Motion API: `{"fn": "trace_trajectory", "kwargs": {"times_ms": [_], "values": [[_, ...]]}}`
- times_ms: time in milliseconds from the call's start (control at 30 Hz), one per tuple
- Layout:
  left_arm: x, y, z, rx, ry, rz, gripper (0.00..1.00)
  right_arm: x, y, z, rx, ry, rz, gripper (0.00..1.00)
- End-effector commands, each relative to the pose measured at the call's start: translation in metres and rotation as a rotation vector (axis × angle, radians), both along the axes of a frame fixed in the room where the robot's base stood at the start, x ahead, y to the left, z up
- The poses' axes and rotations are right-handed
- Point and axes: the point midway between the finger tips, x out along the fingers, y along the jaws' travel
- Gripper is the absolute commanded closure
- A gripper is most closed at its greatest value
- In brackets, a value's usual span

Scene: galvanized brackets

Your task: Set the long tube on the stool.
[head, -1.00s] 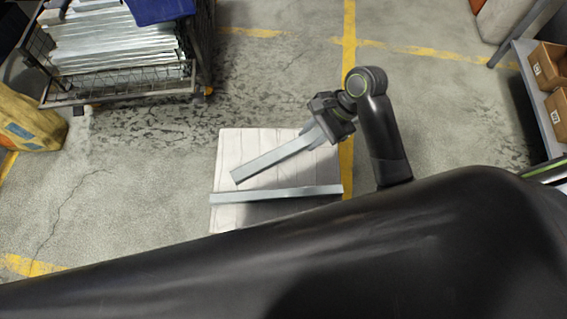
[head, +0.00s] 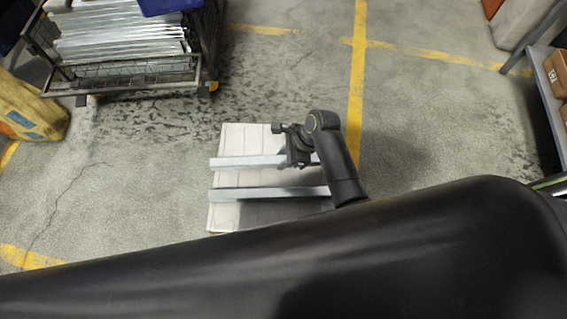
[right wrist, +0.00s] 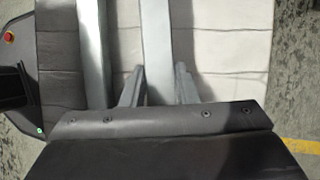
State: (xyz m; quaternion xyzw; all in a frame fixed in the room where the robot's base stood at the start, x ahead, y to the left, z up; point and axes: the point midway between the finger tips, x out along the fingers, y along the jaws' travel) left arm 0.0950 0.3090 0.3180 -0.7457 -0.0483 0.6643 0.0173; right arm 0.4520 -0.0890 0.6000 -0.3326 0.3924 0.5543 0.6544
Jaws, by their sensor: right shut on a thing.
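The stool (head: 238,137) has a pale, square, panelled top and stands at the middle of the head view. My right gripper (head: 287,158) is over its right half, shut on a long grey metal tube (head: 245,161). That tube lies level across the stool top, and I cannot tell whether it touches it. A second grey tube (head: 260,194) lies across the stool's near part, roughly parallel. In the right wrist view the held tube (right wrist: 156,40) runs between the two fingers (right wrist: 159,85), with the other tube (right wrist: 91,45) to its left. My left gripper is not in view.
A wire cage cart (head: 125,72) with several metal lengths stands at the top left. A yellow case (head: 32,108) is at the left edge. A shelf with cardboard boxes (head: 556,72) is at the right. The floor around the stool is clear.

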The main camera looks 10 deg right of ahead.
Motion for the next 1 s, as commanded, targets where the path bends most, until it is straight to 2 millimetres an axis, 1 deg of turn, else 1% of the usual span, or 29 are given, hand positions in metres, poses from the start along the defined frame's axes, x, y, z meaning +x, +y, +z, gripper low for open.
{"fn": "trace_trajectory", "kwargs": {"times_ms": [133,233,333,600,633,700,767,1000], "values": [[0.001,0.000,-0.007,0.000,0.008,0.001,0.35,0.000,0.000,-0.021,0.000,0.002,0.001,1.00],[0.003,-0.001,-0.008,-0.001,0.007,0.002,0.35,0.000,0.000,-0.032,0.000,0.000,0.001,1.00],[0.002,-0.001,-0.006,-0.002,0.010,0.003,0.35,0.000,0.000,-0.033,0.001,-0.001,0.000,1.00],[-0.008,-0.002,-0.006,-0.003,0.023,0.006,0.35,0.000,0.000,-0.035,0.001,-0.001,0.001,1.00],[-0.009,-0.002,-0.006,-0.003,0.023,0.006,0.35,0.000,-0.001,-0.035,-0.001,0.001,0.000,0.69],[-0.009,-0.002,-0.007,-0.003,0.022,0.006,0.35,0.000,-0.001,-0.035,-0.001,0.001,0.000,0.60],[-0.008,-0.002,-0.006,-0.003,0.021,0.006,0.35,0.000,-0.001,-0.035,-0.001,0.001,0.000,0.52],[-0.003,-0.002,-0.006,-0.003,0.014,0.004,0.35,0.000,-0.001,-0.035,-0.001,0.001,0.000,0.51]]}}
